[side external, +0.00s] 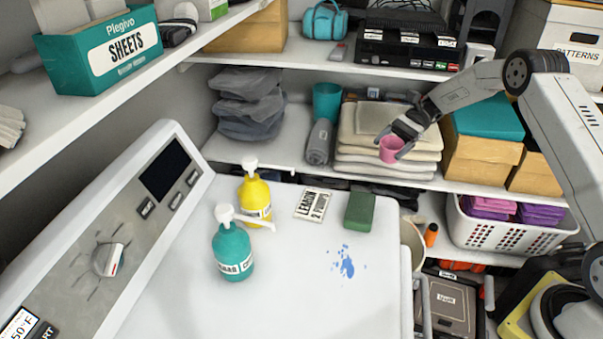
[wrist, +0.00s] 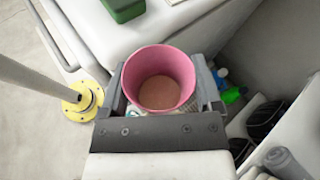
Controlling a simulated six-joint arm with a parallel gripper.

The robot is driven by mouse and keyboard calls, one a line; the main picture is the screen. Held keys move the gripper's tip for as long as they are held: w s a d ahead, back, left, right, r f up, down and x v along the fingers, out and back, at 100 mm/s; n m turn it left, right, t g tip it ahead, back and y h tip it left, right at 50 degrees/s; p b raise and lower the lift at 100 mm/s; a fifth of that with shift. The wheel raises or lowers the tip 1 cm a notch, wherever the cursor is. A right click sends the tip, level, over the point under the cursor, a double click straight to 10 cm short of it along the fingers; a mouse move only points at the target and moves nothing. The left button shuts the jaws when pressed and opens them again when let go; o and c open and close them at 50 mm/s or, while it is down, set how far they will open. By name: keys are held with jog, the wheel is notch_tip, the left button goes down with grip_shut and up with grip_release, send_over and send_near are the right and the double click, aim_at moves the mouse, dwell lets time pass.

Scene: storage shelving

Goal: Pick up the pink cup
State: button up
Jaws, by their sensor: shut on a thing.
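The pink cup (side external: 391,149) is in my gripper (side external: 398,140), in front of the stack of folded beige towels on the shelf in the side external view. In the wrist view the pink cup (wrist: 160,78) shows from above, its open mouth facing the camera and its inside empty. The jaws of my gripper (wrist: 163,90) stand on its left and right sides and are shut on it. The floor and lower things show far below around the cup in the wrist view. I cannot tell how far the cup is from the towels.
Folded beige towels (side external: 366,152) and a teal cup (side external: 327,102) stand on the shelf behind. The white machine top (side external: 290,265) holds a yellow bottle (side external: 255,198), a teal bottle (side external: 232,250) and a green block (side external: 359,211). A white basket (side external: 510,232) sits lower right.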

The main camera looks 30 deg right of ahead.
jog(key=shift+d, duration=0.95)
jog(key=shift+w+a, duration=0.1)
